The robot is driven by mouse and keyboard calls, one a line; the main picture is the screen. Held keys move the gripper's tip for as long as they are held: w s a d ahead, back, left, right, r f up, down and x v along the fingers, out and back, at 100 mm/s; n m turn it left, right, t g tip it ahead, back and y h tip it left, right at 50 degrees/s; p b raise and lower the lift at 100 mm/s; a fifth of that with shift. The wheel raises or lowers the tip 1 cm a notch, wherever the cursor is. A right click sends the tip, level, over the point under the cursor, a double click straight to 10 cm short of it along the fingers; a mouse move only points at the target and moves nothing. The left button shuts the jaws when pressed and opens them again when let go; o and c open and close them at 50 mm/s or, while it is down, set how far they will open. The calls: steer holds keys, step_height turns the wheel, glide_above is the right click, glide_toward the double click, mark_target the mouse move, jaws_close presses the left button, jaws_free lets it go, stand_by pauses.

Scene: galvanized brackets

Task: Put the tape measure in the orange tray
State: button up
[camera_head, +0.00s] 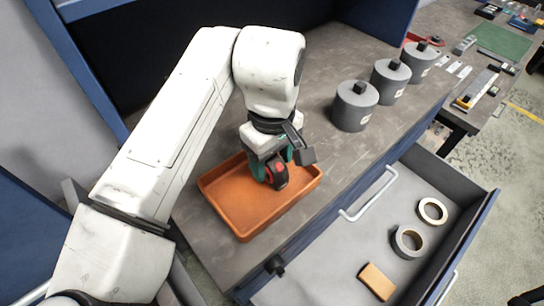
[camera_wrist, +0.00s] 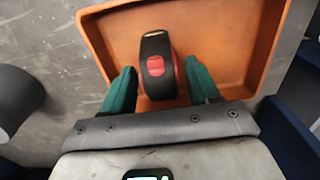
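The tape measure (camera_head: 277,174), black with red parts, is at the right part of the orange tray (camera_head: 232,212). In the wrist view the tape measure (camera_wrist: 156,66) stands upright between the two green fingers of my gripper (camera_wrist: 160,75). A narrow gap shows on each side of it, so my gripper looks open around it. In the head view my gripper (camera_head: 272,162) is low over the tray and partly hides the tape measure. Whether its underside rests on the tray floor is hard to see.
Several grey canisters stand in a row behind the tray, the nearest one (camera_head: 355,106) to its right. An open drawer (camera_head: 330,277) at the front holds two tape rolls (camera_head: 408,242) and a tan block (camera_head: 377,281). The tray's left part is empty.

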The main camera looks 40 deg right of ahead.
mark_target(273, 158)
steer(key=shift+o, duration=0.2)
step_height(273, 158, up, 12)
steer(key=b, duration=0.1)
steer(key=shift+r, duration=0.2)
stand_by(0.3)
